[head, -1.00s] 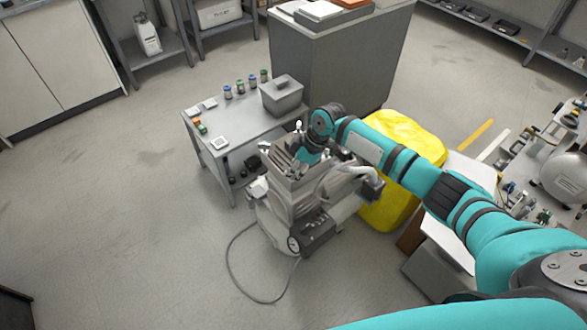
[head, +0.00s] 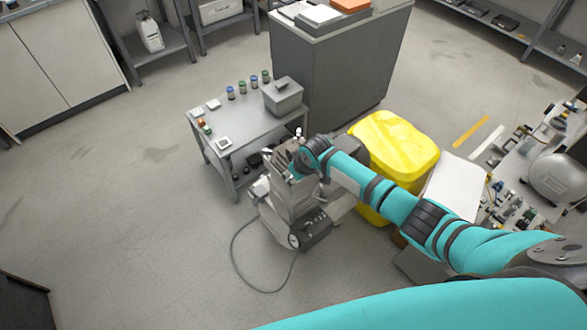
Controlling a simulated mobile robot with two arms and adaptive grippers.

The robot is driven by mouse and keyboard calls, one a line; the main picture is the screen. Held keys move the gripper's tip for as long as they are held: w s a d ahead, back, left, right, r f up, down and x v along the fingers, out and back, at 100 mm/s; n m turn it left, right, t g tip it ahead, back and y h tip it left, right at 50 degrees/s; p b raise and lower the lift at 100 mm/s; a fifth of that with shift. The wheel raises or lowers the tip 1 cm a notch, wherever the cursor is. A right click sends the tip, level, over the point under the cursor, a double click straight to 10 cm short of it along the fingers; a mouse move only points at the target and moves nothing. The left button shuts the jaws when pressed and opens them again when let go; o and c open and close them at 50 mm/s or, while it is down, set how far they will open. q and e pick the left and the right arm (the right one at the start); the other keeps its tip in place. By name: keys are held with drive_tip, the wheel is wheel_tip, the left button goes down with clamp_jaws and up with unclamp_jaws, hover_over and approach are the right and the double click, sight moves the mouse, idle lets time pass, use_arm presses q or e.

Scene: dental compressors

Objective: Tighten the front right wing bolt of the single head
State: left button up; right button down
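The compressor (head: 292,213), a grey unit on a wheeled base, stands on the floor near the middle of the head view. Its top, with the single head, is mostly covered by my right arm's wrist. The front right wing bolt cannot be made out. My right gripper (head: 292,167) is over the top of the compressor, pointing down and left. Its fingers are small and partly hidden against the grey parts, so I cannot tell whether they are open, shut or touching anything. My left gripper is not in view.
A grey side table (head: 241,143) with jars and a grey box (head: 283,97) stands behind the compressor. A yellow bin (head: 395,147) is close on its right. A cable (head: 238,272) loops on the floor at front left. Open floor lies left.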

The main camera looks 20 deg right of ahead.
drive_tip(key=m+p, duration=0.1)
drive_tip(key=m+h+p, duration=0.1)
drive_tip(key=m, duration=0.1)
drive_tip(key=shift+a+r, duration=0.15)
drive_tip(key=shift+r, duration=0.05)
drive_tip(key=m+h+p, duration=0.1)
drive_tip(key=m, duration=0.1)
drive_tip(key=shift+a+f+m+t, duration=0.1)
drive_tip(key=shift+m+t, duration=0.2)
drive_tip(key=shift+m+h+p, duration=0.3)
drive_tip(key=shift+m+h, duration=0.2)
drive_tip(key=shift+m, duration=0.7)
drive_tip(key=shift+w+m+h, duration=0.1)
drive_tip(key=shift+m+h, duration=0.2)
drive_tip(key=shift+m, duration=0.7)
drive_tip(key=c, duration=1.4)
unclamp_jaws()
drive_tip(key=shift+f, duration=0.1)
drive_tip(key=v, duration=1.2)
drive_tip(key=shift+w+a, duration=0.1)
drive_tip(key=shift+w, duration=0.1)
